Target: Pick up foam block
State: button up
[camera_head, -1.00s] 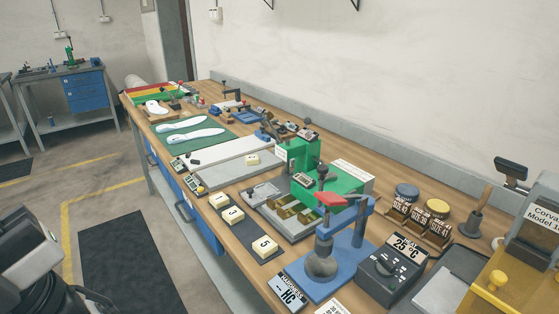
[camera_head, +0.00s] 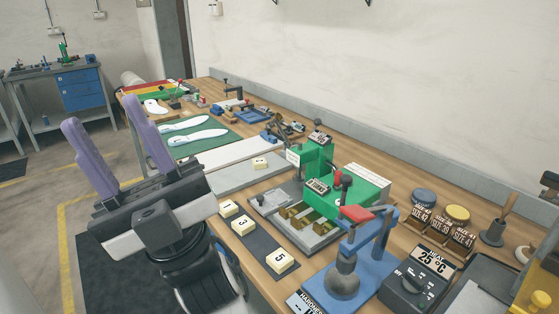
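Small cream blocks that look like the foam blocks lie on a dark strip at the bench's front edge: one at the far end (camera_head: 229,207), one marked 3 (camera_head: 243,225) and one marked 5 (camera_head: 281,260). Another cream block (camera_head: 261,163) lies on a grey plate farther back. My gripper (camera_head: 103,112) is at the left, in front of the bench and apart from the blocks. Its two purple fingers point up and are spread, with nothing between them. My gripper and wrist hide part of the bench's front edge.
A green machine (camera_head: 347,193) stands behind the strip, with a grey tray of moulds (camera_head: 312,230) before it. A blue press with a red handle (camera_head: 344,280) stands right of the block marked 5. A dark control box (camera_head: 411,285) is farther right.

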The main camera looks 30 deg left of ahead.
aim_at(257, 163)
jog(key=j+z, duration=0.2)
jog(key=j, duration=0.3)
jog(key=k+j+z, duration=0.2)
jog(key=j, duration=0.3)
jog(key=k+j+z, duration=0.2)
jog(key=j, duration=1.9)
jog(key=k+j, duration=0.15)
jog(key=j, duration=0.85)
jog(key=i, duration=0.85)
